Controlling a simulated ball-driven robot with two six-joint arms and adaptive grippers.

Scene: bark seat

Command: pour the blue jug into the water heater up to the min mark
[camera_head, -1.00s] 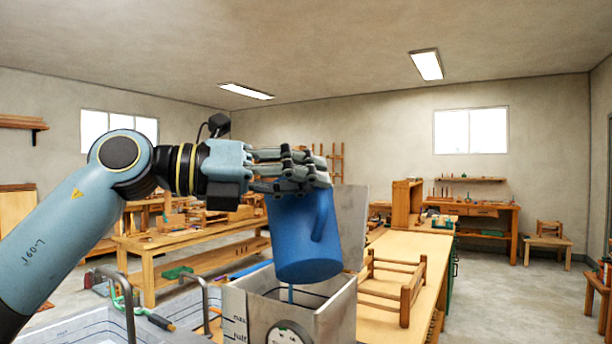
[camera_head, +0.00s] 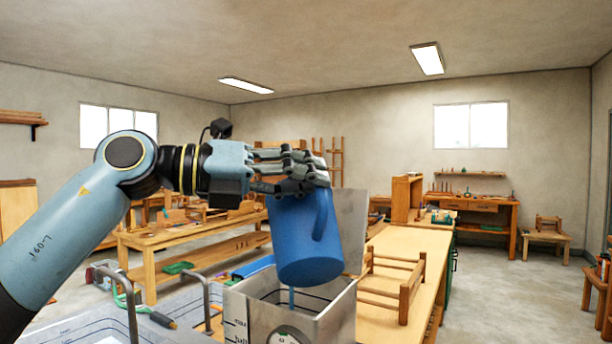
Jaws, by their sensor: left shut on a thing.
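The blue jug (camera_head: 308,240) hangs from my left gripper (camera_head: 300,172), which is shut on it near its top. The jug is tipped, its lower end over the open water heater (camera_head: 245,308). A thin blue stream (camera_head: 291,297) runs down from the jug into the heater. The heater is a grey metal box with a raised lid at the back, a round dial (camera_head: 288,335) and level marks on its front left. The lower marks are cut off by the picture's edge, and the min mark does not show. A dark line runs along the inner wall. My right gripper is not in view.
A wooden bench (camera_head: 425,247) with a small wooden rack (camera_head: 402,285) stands right of the heater. A grey basin with metal handles (camera_head: 130,310) is at the lower left. Another workbench (camera_head: 190,238) stands behind. Open floor lies at the right.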

